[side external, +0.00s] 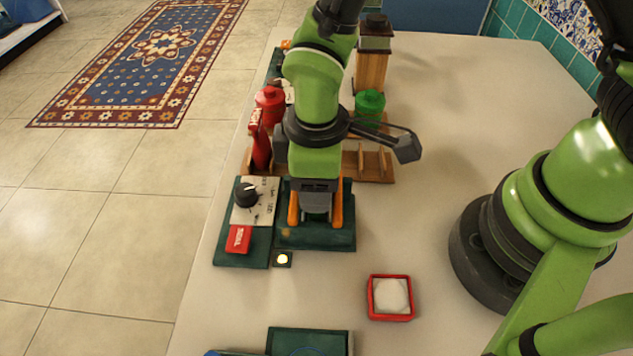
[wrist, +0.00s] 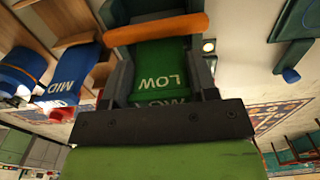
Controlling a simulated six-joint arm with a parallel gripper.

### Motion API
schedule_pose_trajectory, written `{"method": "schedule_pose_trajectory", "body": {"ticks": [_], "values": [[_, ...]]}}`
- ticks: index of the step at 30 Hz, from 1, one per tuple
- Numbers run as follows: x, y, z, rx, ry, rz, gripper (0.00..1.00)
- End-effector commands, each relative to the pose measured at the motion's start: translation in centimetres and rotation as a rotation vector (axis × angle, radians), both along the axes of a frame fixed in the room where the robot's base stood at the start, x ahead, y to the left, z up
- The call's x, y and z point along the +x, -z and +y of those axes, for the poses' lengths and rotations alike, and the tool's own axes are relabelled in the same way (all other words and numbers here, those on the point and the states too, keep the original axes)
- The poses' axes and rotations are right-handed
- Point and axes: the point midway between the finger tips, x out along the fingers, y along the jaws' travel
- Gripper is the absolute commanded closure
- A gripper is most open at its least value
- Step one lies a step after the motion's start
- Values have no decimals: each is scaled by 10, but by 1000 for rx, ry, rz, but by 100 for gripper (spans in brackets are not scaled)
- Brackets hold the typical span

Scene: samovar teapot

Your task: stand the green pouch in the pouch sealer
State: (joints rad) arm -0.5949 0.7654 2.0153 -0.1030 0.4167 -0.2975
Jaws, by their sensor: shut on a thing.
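The green pouch (wrist: 168,60), marked LOW, is between my gripper's dark fingers in the wrist view. My gripper (side external: 315,208) is shut on it and points down over the pouch sealer. In the side view the pouch is mostly hidden by my gripper. The sealer has a dark green base (side external: 316,237) and two upright orange bars (side external: 293,209), one on each side of my gripper. One orange bar (wrist: 155,28) crosses just beyond the pouch in the wrist view. I cannot tell whether the pouch touches the sealer's bottom.
A control panel with a black knob (side external: 246,194) and red block (side external: 238,239) stands left of the sealer, near a lit lamp (side external: 282,259). A wooden rack (side external: 372,165) stands behind. A blue pouch (wrist: 65,90) marked MID shows there. A red tray (side external: 391,316) sits front right.

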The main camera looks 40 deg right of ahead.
Motion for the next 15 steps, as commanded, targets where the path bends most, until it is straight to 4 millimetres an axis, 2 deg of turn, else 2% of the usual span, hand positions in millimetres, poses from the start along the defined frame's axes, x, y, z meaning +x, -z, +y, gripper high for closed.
{"method": "schedule_pose_trajectory", "body": {"ticks": [3, 14, 15], "values": [[0, 11, 0, -1, 0, 1, 71], [0, 15, 0, 0, 0, 0, 71], [0, 15, 0, 0, 0, 0, 42]]}}
